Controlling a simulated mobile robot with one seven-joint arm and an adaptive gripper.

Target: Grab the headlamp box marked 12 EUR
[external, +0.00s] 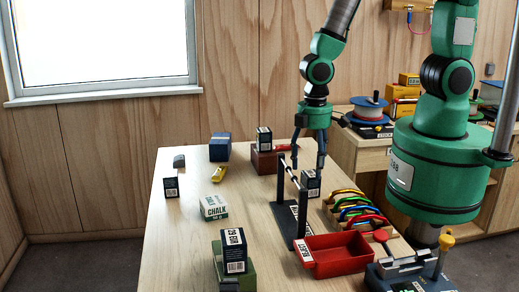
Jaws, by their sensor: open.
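Several small dark boxes with white labels stand on the table. The front one (235,251) rests on a green block, and its large print seems to read 29 EUR. Another dark box (264,139) sits on a brown-red block at the back. A third dark box (171,187) stands at the left edge. One more dark box (311,184) is under my gripper, partly hidden by the black stand. The prices on these three are too small to read. My gripper (308,164) is open and points down, just above and behind the stand; it looks empty.
A black stand with a crossbar (292,215) rises close to my gripper. A red tray (335,254) and colored carabiners (358,211) lie to the right. A chalk box (214,207), yellow item (219,173) and blue box (220,147) stand left. The table's middle is clear.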

